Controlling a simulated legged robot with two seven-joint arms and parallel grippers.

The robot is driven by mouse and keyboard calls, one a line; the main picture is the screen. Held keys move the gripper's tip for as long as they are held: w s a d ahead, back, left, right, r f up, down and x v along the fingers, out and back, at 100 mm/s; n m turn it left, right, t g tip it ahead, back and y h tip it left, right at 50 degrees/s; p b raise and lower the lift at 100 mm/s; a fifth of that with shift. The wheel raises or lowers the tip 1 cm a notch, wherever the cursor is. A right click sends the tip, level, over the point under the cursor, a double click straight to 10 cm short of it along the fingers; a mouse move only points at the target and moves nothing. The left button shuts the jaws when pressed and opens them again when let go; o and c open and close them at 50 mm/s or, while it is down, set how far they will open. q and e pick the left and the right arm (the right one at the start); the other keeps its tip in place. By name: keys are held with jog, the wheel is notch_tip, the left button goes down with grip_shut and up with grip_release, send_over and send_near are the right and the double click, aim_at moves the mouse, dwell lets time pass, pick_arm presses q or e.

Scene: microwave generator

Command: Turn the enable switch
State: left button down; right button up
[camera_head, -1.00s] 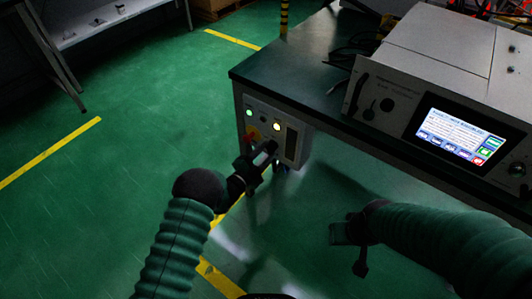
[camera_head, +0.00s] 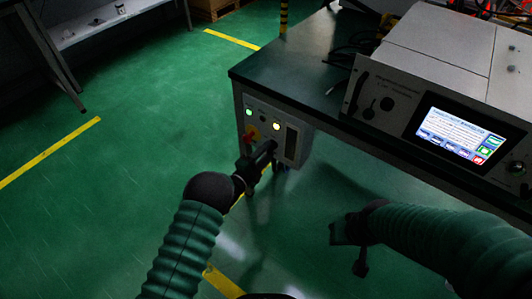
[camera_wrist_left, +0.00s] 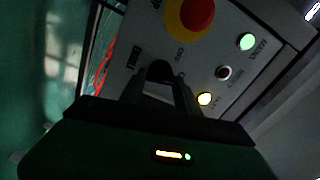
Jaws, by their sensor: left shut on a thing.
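The control panel (camera_head: 292,145) is a pale box under the near corner of the table. It carries a lit green lamp (camera_head: 249,113), a lit yellowish lamp (camera_head: 276,127) and a red-and-yellow knob (camera_head: 252,134). My left gripper (camera_head: 270,150) is at the panel's lower part, shut on a small part that its fingers hide, likely the enable switch. In the left wrist view the fingers (camera_wrist_left: 165,82) meet the panel face below the red-and-yellow knob (camera_wrist_left: 190,14), beside the yellow lamp (camera_wrist_left: 204,99) and green lamp (camera_wrist_left: 246,41). My right gripper (camera_head: 345,240) hangs away from the panel; its jaws are unclear.
The dark-topped table (camera_head: 290,75) holds a grey generator unit (camera_head: 385,100) with a lit screen (camera_head: 456,137). Green floor with yellow lines (camera_head: 50,153) is open to the left. Cables hang below the panel.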

pick_arm(q)
jog(key=shift+s+d+f, duration=0.1)
jog(key=shift+s+f, duration=0.1)
jog(key=shift+f, duration=0.15)
jog(key=c, duration=1.1)
grip_release()
jog(key=shift+o, duration=1.1)
jog(key=shift+r, duration=0.15)
jog(key=shift+r, duration=0.1)
jog(key=p+v, duration=0.5)
jog(key=v, duration=1.1)
jog(key=shift+s+a, duration=0.3)
